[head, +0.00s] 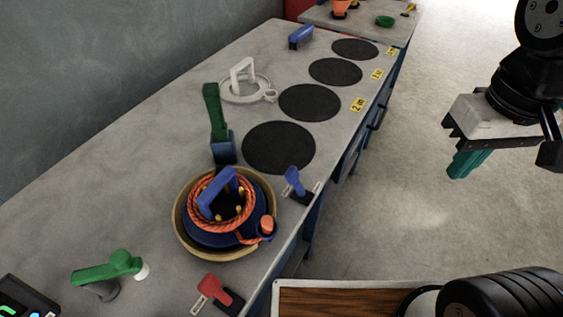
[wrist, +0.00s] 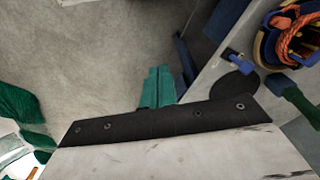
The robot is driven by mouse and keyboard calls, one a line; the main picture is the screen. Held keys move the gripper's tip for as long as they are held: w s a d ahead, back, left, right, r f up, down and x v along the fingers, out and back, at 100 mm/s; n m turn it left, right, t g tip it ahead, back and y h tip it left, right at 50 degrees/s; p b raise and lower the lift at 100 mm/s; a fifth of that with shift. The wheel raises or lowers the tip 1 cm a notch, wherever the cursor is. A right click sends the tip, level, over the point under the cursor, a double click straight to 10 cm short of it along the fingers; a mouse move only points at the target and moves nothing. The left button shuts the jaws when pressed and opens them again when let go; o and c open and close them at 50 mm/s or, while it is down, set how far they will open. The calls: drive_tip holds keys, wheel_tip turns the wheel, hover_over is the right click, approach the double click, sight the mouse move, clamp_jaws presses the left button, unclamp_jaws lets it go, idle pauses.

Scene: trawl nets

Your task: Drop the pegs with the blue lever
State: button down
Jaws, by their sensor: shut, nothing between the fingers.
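The blue lever (head: 293,181) stands tilted up from a dark base at the counter's right edge, beside a tan-rimmed round tub (head: 183,232). It also shows in the wrist view (wrist: 235,56). In the tub, a blue drum (head: 205,238) carries coiled orange rope (head: 199,190) and a blue handle (head: 208,198). Small yellow pegs (head: 238,210) show inside the coil, partly hidden. My gripper (head: 460,172), with teal fingers also seen in the wrist view (wrist: 157,84), is shut and empty. It hangs over the floor, right of the counter and well apart from the lever.
A red lever (head: 210,287) sits at the counter's front edge and a green-handled crank (head: 108,268) farther left. A green handle (head: 214,112) on a blue base stands behind the tub. Several dark discs (head: 279,147) run along the counter. The floor (head: 410,215) right of it is clear.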

drive_tip(key=w+a+f+n+g+h, duration=0.1)
drive_tip(key=w+a+n, duration=0.1)
drive_tip(key=w+a, duration=0.3)
drive_tip(key=w+a+f+n+g, duration=0.1)
drive_tip(key=w+a+f+n, duration=0.15)
drive_tip(key=a, duration=0.45)
drive_tip(key=n+h, duration=0.1)
drive_tip(key=n, duration=0.4)
approach(296, 182)
drive_tip(key=a, duration=0.3)
drive_tip(key=shift+n+t+y, duration=0.3)
drive_tip(key=shift+n+t, duration=0.1)
drive_tip(key=shift+n, duration=0.25)
drive_tip(key=w+a, duration=0.1)
drive_tip(key=w+a+r, duration=0.1)
drive_tip(key=w+a, duration=0.1)
drive_tip(key=shift+w+a+r, duration=0.15)
drive_tip(key=shift+w+a, duration=0.05)
drive_tip(key=shift+w, duration=0.1)
